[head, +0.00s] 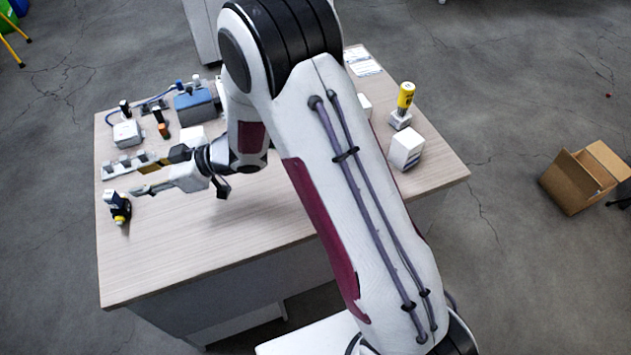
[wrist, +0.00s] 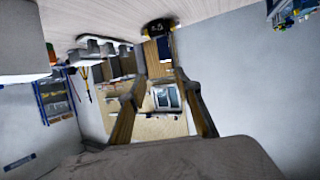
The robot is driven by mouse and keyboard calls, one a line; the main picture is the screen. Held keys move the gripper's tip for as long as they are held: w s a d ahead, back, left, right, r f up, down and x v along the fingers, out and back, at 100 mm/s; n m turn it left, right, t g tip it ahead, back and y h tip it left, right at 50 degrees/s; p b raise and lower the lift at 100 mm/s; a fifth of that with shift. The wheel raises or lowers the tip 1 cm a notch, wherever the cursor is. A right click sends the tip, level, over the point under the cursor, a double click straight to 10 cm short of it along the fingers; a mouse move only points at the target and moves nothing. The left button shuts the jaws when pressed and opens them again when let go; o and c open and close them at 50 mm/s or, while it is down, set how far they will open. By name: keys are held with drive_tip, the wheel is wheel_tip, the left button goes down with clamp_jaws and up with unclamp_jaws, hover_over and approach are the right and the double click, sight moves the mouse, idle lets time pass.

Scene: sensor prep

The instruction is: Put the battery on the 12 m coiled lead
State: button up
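My gripper (head: 150,183) reaches left, low over the table's left side. In the wrist view its two fingers (wrist: 163,82) are apart. A small upright dark-blue and white block with a black and yellow lower part (head: 119,209) stands just beyond the fingertips; it also shows in the wrist view (wrist: 160,29), ahead of the gap between the fingers. I see no clear grip on it. I cannot tell whether this is the battery or another sensor part. A blue cable (head: 150,101) lies at the back left; I cannot read any lead's length label.
A pale slotted rack (head: 122,165) is close behind my gripper. A white box (head: 127,133) and a blue-grey case (head: 196,107) stand farther back. A yellow-topped item (head: 405,97) and a white block (head: 406,150) are at the right. The table's front left is clear.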

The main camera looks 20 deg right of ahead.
drive_tip(key=w+d+r+m+t+h, duration=0.3)
drive_tip(key=w+d+r+t+h, duration=0.15)
drive_tip(key=d+r, duration=0.55)
drive_tip(key=s+d+r+m+h, duration=0.2)
drive_tip(key=d+r+h, duration=0.1)
drive_tip(key=d, duration=0.4)
drive_tip(key=s+d+r+m+h, duration=0.2)
drive_tip(key=s+d+r+h, duration=0.15)
drive_tip(key=d, duration=0.35)
drive_tip(key=s+d+r+m+g+h, duration=0.2)
drive_tip(key=s+d+r+m, duration=0.15)
drive_tip(key=s+d, duration=0.7)
drive_tip(key=s+a+f+m+g, duration=0.1)
drive_tip(key=s, duration=0.8)
drive_tip(key=s+a+m+g, duration=0.1)
drive_tip(key=s+m, duration=0.1)
drive_tip(key=s, duration=0.7)
drive_tip(key=shift+s+a+f+y, duration=0.25)
drive_tip(key=shift+s+f+y, duration=0.15)
drive_tip(key=shift+g, duration=0.25)
